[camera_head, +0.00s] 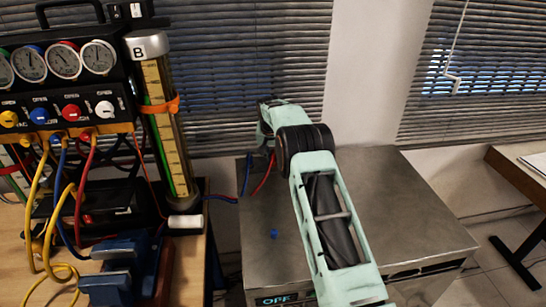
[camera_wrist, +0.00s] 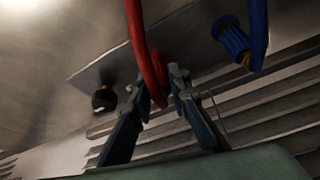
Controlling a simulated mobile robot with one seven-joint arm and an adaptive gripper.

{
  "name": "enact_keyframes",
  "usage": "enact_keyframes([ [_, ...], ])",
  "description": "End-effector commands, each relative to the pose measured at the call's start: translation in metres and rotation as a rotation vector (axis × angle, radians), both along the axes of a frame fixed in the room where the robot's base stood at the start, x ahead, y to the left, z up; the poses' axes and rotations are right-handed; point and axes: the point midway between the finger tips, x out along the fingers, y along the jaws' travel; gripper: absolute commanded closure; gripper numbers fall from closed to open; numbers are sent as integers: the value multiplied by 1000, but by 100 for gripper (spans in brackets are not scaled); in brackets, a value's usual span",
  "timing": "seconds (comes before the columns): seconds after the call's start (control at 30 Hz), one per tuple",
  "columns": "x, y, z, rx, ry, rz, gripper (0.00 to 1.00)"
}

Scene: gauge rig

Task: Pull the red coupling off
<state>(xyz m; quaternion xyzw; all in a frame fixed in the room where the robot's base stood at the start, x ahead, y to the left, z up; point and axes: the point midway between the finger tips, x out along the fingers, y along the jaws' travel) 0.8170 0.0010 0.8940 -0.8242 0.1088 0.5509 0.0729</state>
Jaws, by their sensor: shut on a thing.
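In the wrist view, the red hose (camera_wrist: 140,40) comes down in front of the fingertips of my gripper (camera_wrist: 160,90). The fingers are shut on the red coupling (camera_wrist: 159,64), which is largely hidden by the hose and fingertips. The coupling is close to the metal panel, but I cannot tell whether it is still seated on its port. In the head view, my arm hides the gripper and the coupling; the red hose (camera_head: 264,176) shows left of the arm.
In the wrist view, a blue coupling (camera_wrist: 233,40) with its hose sits on the panel at right, and a black fitting (camera_wrist: 104,98) at left. The head view shows a gauge rack (camera_head: 65,75), a tall cylinder (camera_head: 165,120) and a metal cabinet (camera_head: 420,215) with free top space.

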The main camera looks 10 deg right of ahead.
Motion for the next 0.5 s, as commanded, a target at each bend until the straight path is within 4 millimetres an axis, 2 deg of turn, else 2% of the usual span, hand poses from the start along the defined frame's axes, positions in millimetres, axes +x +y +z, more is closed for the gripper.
enact_keyframes([
  [0.5,1,-1,8,-1,-3,0,100],
])
